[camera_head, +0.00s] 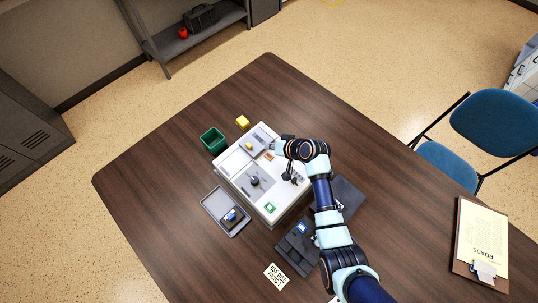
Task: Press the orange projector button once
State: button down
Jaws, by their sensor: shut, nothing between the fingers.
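A second small orange patch (269,157) lies a little nearer. I cannot tell which is the button. My gripper (272,145) is shut and empty, over the far right part of the unit, just right of these spots. The arm hides part of the unit's right side, and contact is not clear.
A green bin (213,140) and a yellow block (243,122) stand beyond the unit. A grey tray (217,201) with a dark and blue item lies left. A printed card (276,276) and a clipboard (481,238) lie nearer. The table's left side is clear.

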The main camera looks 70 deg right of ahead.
jog(key=shift+f+b, duration=1.3)
jog(key=shift+f, duration=0.9)
jog(key=shift+f, duration=0.45)
jog(key=shift+f+b, duration=0.35)
jog(key=shift+b, duration=0.2)
jog(key=shift+r+p, duration=0.8)
notch_tip(320, 180, up, 5)
jog(key=p, duration=0.5)
jog(key=shift+r, duration=0.1)
